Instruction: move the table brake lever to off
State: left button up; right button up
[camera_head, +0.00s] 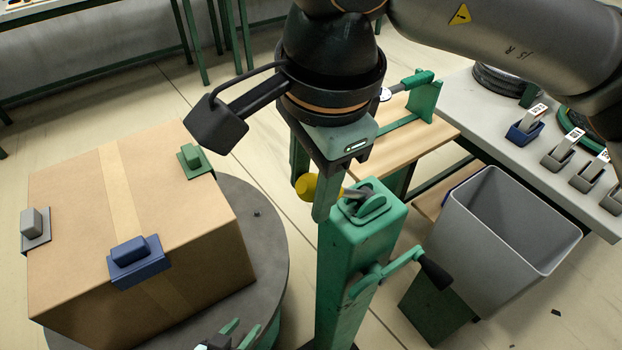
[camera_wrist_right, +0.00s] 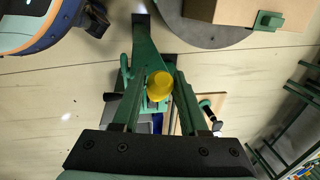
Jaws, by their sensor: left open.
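The brake lever's yellow knob (camera_head: 306,187) sits on a short shaft leaning left from the slotted top of a green post (camera_head: 345,260). The knob also shows in the right wrist view (camera_wrist_right: 159,85). My right gripper (camera_head: 312,190) points down over the post with one finger on each side of the knob. The fingers look slightly apart from it, though contact is hard to judge. My left gripper (camera_head: 232,334) is open at the bottom edge, mostly cut off. No on or off marking is readable.
A cardboard box (camera_head: 85,190) with coloured clips stands on a round grey turntable (camera_head: 265,220) at left. A green crank with a black handle (camera_head: 434,272) juts from the post. A grey bin (camera_head: 480,270) stands at right, near a table (camera_head: 455,100) with hose coils.

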grip_shut()
dwell(1.0)
